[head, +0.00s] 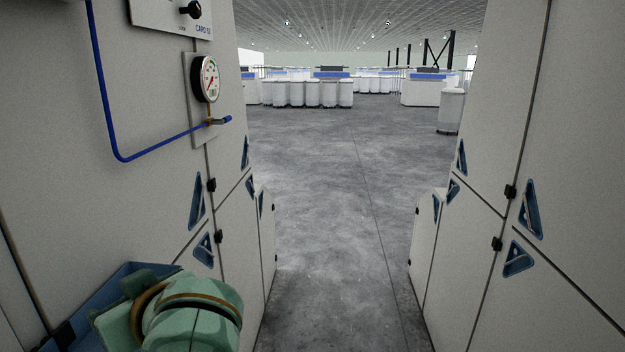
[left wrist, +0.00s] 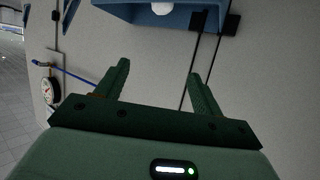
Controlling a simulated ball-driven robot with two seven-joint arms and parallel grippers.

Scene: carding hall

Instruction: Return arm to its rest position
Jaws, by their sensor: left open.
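My left gripper (left wrist: 159,70) shows in the left wrist view with its two dark green fingers apart and nothing between them. It faces a grey machine panel. In the head view my green left arm fills the lower left corner, close to the left machine's side; its fingers cannot be made out there. My right arm and gripper are in neither view.
The left machine (head: 150,190) carries a pressure gauge (head: 207,79), a blue pipe (head: 108,110) and a blue tray (head: 112,281). A white round thing (left wrist: 162,8) shows at the tray in the wrist view. Another machine (head: 580,150) stands right. The aisle floor (head: 335,200) between is clear.

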